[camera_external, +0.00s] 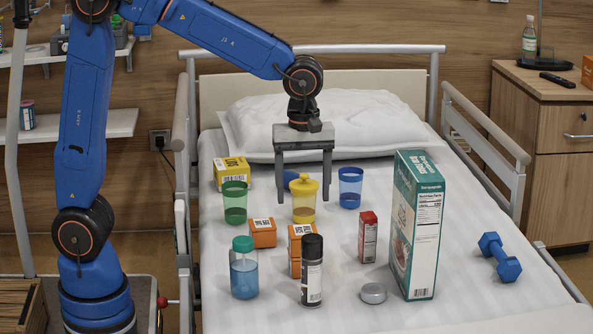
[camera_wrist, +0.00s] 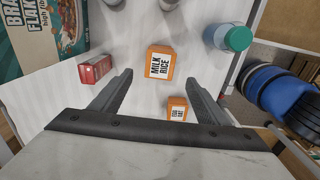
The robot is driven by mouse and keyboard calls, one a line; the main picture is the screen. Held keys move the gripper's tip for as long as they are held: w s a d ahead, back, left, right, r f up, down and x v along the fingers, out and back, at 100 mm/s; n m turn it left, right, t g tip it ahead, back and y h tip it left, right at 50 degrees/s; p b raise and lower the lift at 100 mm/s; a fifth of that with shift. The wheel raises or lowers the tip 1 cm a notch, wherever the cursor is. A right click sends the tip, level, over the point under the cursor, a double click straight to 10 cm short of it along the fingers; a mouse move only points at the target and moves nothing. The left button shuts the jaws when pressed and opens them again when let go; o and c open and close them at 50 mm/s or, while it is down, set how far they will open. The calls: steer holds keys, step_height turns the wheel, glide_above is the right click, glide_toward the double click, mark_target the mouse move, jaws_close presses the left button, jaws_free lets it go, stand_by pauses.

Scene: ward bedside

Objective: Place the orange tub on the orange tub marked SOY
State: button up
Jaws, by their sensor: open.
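One orange tub (camera_external: 262,233) stands alone on the bed. To its right, partly behind a black-capped bottle, one orange tub (camera_external: 300,236) sits on another orange tub (camera_external: 294,268). In the wrist view, the nearer tub's white label (camera_wrist: 160,65) reads MILK RICE. A smaller-looking orange tub (camera_wrist: 177,107) lies low between the fingers; its label is too small to read surely. I cannot make out SOY on any tub. My gripper (camera_external: 302,192) is open and empty, pointing down above the bed, behind and above the tubs. Its fingers (camera_wrist: 160,77) also show in the wrist view.
A green cup (camera_external: 235,203), yellow lidded pot (camera_external: 304,200) and blue cup (camera_external: 350,188) stand behind the tubs. A teal-capped bottle (camera_external: 244,270) and black-capped bottle (camera_external: 312,272) stand in front. A tall cereal box (camera_external: 414,225) and small red box (camera_external: 367,237) stand right.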

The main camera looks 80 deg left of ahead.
steer(key=s+a+r+m+t, duration=0.1)
steer(key=s+a+r+m, duration=0.25)
steer(key=s, duration=0.45)
steer(key=s+a+r+m+t, duration=0.1)
steer(key=s+a+r+m, duration=0.1)
steer(key=s+r+m, duration=0.4)
steer(key=s+a+f+m+t, duration=0.1)
steer(key=s+m, duration=0.3)
steer(key=s, duration=0.4)
steer(key=s+a+f+m+t, duration=0.1)
steer(key=s+a+f+m, duration=0.1)
steer(key=s, duration=0.7)
steer(key=shift+a+f+m+t, duration=0.2)
steer(key=shift+f+m+t, duration=0.2)
steer(key=shift+f+m, duration=0.7)
